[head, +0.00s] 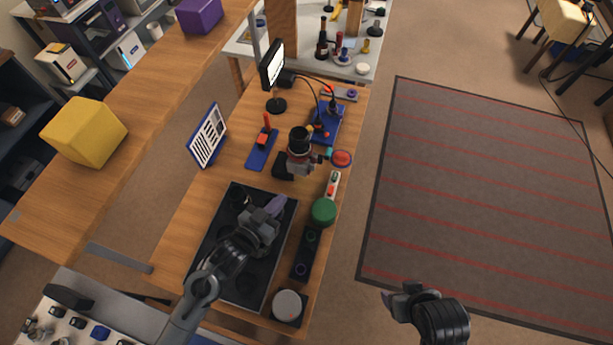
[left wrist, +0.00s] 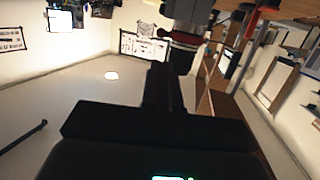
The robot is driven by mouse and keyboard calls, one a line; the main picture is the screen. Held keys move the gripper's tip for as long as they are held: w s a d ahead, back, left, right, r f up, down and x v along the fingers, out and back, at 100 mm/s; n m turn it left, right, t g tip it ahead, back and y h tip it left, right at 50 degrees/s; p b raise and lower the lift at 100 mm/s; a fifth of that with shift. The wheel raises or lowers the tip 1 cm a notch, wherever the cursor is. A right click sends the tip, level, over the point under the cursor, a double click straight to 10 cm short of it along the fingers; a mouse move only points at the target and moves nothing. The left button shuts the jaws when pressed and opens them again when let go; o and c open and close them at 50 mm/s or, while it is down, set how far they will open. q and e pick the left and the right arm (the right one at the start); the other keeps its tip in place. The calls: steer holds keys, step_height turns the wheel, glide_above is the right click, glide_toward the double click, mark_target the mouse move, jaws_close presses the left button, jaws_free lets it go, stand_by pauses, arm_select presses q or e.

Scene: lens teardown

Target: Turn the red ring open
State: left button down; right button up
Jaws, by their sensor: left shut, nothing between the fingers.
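The lens (head: 299,139) is a dark upright cylinder held in a stand on the wooden bench, with a reddish band (head: 300,154) low on it. In the left wrist view a dark cylinder with a thin red ring (left wrist: 187,37) shows at the top, just beyond the fingers. My left gripper (head: 280,203) is shut and empty above the black tray, below and left of the lens and apart from it. Its dark fingers (left wrist: 163,88) also show in the left wrist view. My right gripper (head: 387,298) is off the bench at the lower right; its finger gap is unclear.
A black tray (head: 214,243) lies under my left arm. A green round piece (head: 323,211), a dark strip (head: 302,264) and a white disc (head: 288,305) line the bench's right edge. A red-topped round piece (head: 341,158) sits right of the lens. A monitor (head: 272,64) stands behind.

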arm_select(q)
steer(key=shift+w, duration=0.35)
arm_select(e)
steer(key=shift+f, duration=0.35)
arm_select(q)
steer(key=b+x, duration=0.1)
steer(key=x, duration=1.3)
arm_select(e)
steer(key=shift+f, duration=0.4)
arm_select(q)
steer(key=shift+r, duration=0.1)
arm_select(e)
steer(key=shift+w, duration=0.1)
